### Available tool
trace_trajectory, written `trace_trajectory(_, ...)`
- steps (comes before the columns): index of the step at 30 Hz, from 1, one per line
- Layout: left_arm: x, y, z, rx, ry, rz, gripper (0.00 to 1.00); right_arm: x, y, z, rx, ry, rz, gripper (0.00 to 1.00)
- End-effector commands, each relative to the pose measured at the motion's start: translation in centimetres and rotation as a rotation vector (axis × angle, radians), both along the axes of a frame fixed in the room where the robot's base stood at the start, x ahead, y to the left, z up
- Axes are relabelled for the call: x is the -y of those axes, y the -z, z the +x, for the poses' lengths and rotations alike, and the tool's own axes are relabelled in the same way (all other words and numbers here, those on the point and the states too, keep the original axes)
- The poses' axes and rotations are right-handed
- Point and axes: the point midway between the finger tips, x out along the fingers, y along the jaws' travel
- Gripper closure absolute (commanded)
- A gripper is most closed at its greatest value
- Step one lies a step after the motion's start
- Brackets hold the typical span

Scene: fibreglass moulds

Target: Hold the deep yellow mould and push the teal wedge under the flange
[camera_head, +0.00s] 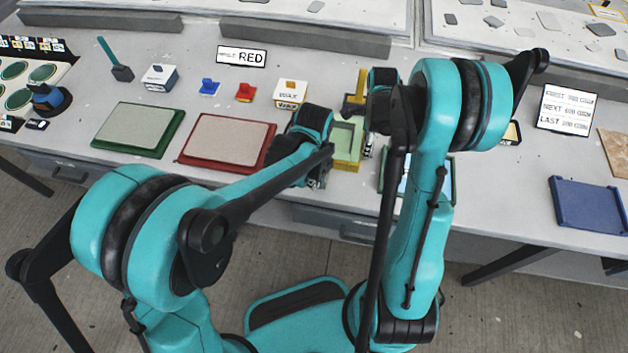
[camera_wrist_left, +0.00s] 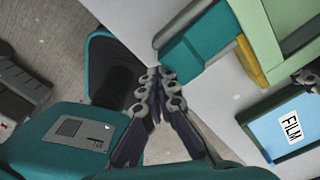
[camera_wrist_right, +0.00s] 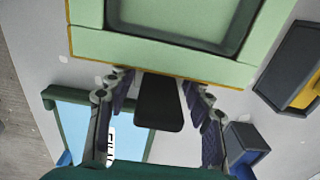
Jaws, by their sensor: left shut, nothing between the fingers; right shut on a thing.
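The deep yellow mould (camera_head: 347,168) sits near the table's front edge, with a pale green flanged part (camera_head: 343,140) on top; its yellow edge also shows in the left wrist view (camera_wrist_left: 250,62). The teal wedge (camera_wrist_left: 205,38) lies beside the mould at its flange; how far under it reaches I cannot tell. In the head view my left gripper hides the wedge. My left gripper (camera_wrist_left: 155,82) is shut and empty, with its tips just short of the wedge. My right gripper (camera_wrist_right: 158,88) is shut on a dark grip at the mould's edge.
A green-edged tray with blue film (camera_wrist_left: 285,130) lies right of the mould. Red (camera_head: 228,143) and green (camera_head: 139,130) framed panels lie to the left. A wax box (camera_head: 290,93) stands behind. A blue tray (camera_head: 588,207) is far right, with clear table before it.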

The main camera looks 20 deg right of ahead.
Motion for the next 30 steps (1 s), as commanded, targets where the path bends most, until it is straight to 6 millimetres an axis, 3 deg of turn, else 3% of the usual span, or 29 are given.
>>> trace_trajectory(21, -1.3, -3.5, -2.1, 0.002, 0.000, -0.001, 1.00, -0.1, 0.0, -0.1, -0.003, -0.002, 0.002, 1.00)
trace_trajectory(30, -1.5, -4.0, -2.5, 0.001, 0.000, 0.000, 1.00, -0.1, 0.0, 0.0, -0.002, -0.001, 0.001, 1.00)
